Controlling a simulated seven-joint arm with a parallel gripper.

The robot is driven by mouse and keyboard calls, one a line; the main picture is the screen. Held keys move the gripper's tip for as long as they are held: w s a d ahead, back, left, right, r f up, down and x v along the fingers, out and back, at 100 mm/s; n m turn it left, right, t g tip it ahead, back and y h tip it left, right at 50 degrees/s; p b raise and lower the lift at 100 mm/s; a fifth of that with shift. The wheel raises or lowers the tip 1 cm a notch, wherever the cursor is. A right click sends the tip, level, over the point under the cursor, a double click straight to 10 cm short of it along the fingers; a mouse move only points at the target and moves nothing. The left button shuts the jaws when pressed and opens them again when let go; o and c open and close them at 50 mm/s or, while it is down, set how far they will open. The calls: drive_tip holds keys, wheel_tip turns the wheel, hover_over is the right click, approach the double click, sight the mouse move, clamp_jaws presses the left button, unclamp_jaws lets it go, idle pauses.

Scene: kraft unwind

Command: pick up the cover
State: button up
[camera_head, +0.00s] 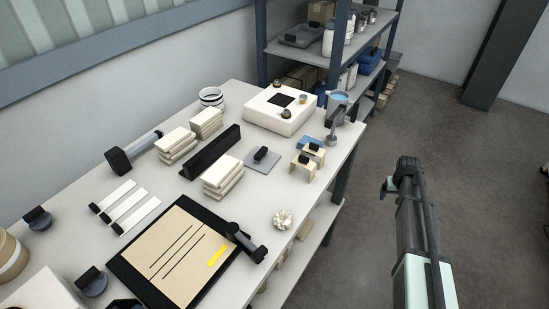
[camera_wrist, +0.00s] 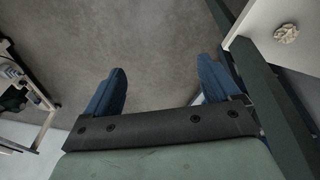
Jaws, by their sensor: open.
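A flat grey square plate with a black grip on top (camera_head: 262,159) lies on the white table in the head view; it looks like the cover. It lies flat, between a stack of cream pads and small wooden stands. My gripper (camera_wrist: 162,68) is open and empty in the wrist view, its two blue fingers wide apart above the grey floor. In the head view my gripper is off the table's right edge, well apart from the plate; its fingers are mostly hidden there. The plate is not in the wrist view.
A white box (camera_head: 281,110) stands behind the plate. Cream pad stacks (camera_head: 223,178), a long black bar (camera_head: 211,152) and small wooden stands (camera_head: 302,170) crowd around it. A pale knobbly piece (camera_head: 283,219) sits near the table edge, also in the wrist view (camera_wrist: 286,33). Floor right is clear.

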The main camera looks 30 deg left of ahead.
drive_tip(key=w+a+r+n+t, duration=0.1)
drive_tip(key=w+a+r, duration=0.35)
drive_tip(key=r, duration=0.45)
drive_tip(key=w+a+r+t+y, duration=0.15)
drive_tip(key=w+a+r, duration=0.3)
drive_tip(key=r, duration=0.45)
drive_tip(key=w+a+r+n+t, duration=0.1)
drive_tip(key=w+a+r, duration=0.35)
drive_tip(key=r, duration=0.45)
drive_tip(key=w+a+r, duration=0.1)
drive_tip(key=a+r, duration=0.2)
drive_tip(key=r, duration=0.5)
wheel_tip(320, 180, up, 3)
drive_tip(key=n+g+h, duration=0.1)
drive_tip(key=n+g, duration=0.5)
drive_tip(key=n, duration=0.6)
hover_over(261, 151)
drive_tip(key=f, duration=0.8)
drive_tip(key=shift+s+a+f, duration=0.1)
drive_tip(key=shift+a+f, duration=0.1)
drive_tip(key=shift+d+f, duration=0.2)
drive_tip(key=shift+f, duration=2.4)
